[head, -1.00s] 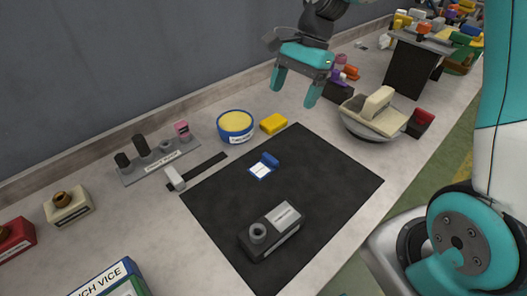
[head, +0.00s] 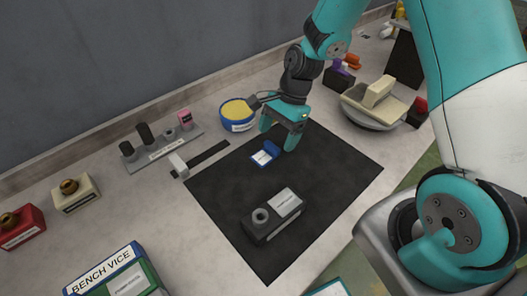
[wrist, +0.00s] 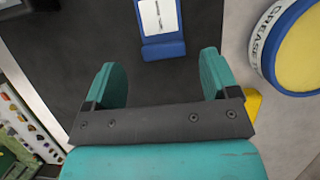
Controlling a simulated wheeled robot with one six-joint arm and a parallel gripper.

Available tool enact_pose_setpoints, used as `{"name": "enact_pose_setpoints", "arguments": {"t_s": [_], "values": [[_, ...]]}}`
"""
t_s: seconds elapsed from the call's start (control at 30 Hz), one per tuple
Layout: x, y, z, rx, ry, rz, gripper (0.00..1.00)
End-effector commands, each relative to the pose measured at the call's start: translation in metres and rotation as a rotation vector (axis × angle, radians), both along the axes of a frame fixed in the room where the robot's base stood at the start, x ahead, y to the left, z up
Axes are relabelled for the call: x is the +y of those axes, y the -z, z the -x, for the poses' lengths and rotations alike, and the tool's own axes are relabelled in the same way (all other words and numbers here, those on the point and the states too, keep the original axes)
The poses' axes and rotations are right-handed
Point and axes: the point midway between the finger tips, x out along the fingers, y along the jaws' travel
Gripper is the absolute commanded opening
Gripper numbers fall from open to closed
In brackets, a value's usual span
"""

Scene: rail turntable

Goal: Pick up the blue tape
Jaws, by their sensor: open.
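The blue tape, seen as a small blue piece with a white label (head: 264,155), lies on the black mat (head: 325,180). In the wrist view the blue tape (wrist: 163,50) is at the top, just beyond the fingertips and roughly in line with the gap between them. My gripper (head: 279,134) is open and empty, above the mat's back part, beside the tape. In the wrist view my gripper (wrist: 160,75) shows both teal fingers spread, with bare mat between them. The gap in height between the fingers and the tape is hard to tell.
A blue grease tub with a yellow top (head: 238,115) stands close left of my gripper. A grey device (head: 273,215) sits on the mat's front part. A grey holder (head: 165,145) and a dark bar (head: 207,153) lie to the left. A cream-topped round stand (head: 375,102) is to the right.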

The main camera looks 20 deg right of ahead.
Motion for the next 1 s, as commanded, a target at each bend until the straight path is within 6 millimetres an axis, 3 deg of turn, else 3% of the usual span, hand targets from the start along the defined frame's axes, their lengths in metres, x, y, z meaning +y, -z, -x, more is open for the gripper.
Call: {"name": "enact_pose_setpoints", "arguments": {"t_s": [0.2, 0.47, 0.7, 1.0], "values": [[0.011, 0.026, 0.005, 0.003, -0.001, 0.0, 0.81], [0.012, 0.029, 0.005, 0.0, -0.001, 0.0, 0.81], [0.012, 0.029, 0.005, 0.0, -0.001, 0.0, 0.29], [0.012, 0.028, 0.005, 0.0, -0.001, 0.0, 0.28]]}}
